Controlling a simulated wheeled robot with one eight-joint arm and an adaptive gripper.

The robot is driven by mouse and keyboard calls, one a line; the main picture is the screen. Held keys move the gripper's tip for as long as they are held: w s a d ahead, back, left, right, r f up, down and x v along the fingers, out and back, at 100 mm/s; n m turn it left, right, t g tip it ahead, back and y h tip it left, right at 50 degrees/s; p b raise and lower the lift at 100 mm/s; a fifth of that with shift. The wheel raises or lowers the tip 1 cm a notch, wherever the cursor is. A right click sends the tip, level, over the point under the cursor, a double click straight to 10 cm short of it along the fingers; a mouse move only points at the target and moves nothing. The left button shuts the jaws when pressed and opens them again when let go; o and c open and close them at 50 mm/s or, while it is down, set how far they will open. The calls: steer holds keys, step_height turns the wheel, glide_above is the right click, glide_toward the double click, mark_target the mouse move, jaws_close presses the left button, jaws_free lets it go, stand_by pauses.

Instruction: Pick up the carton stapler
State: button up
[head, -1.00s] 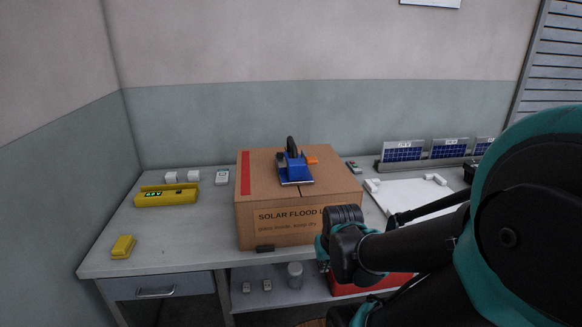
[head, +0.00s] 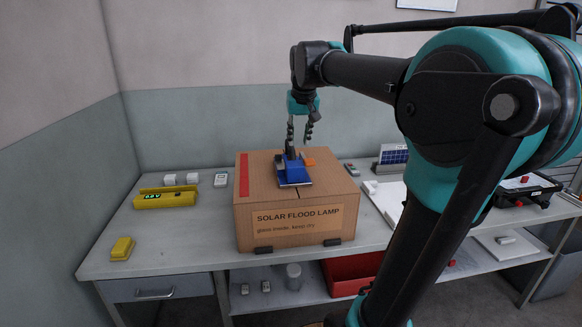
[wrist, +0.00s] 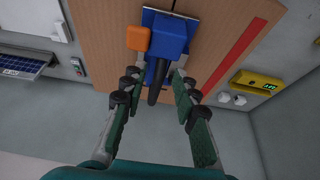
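The carton stapler (head: 293,173), blue with a metal plate at its base, stands on top of a closed cardboard carton (head: 295,220). In the wrist view the stapler (wrist: 170,38) shows its blue body and a dark handle pointing toward my palm. An orange block (head: 309,161) sits right beside it; I cannot tell whether it is part of the stapler. My gripper (head: 299,143) points down just above the stapler. In the wrist view my gripper (wrist: 158,76) is open, its fingers on either side of the dark handle, with gaps visible. Contact is not visible.
The carton stands on a grey workbench (head: 150,247). A yellow meter (head: 166,197), a yellow block (head: 122,248) and small white boxes lie to the left. A white board and a solar panel (head: 392,155) are at right, partly behind my arm. A red bin (head: 350,272) sits below.

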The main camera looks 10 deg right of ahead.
glide_toward(291, 148)
steer(key=x, duration=0.5)
steer(key=shift+w+d+f, duration=0.1)
steer(key=shift+w, duration=0.4)
steer(key=shift+x, duration=2.95)
steer(key=shift+s+f, duration=0.1)
steer(key=shift+s, duration=0.05)
jaws_close()
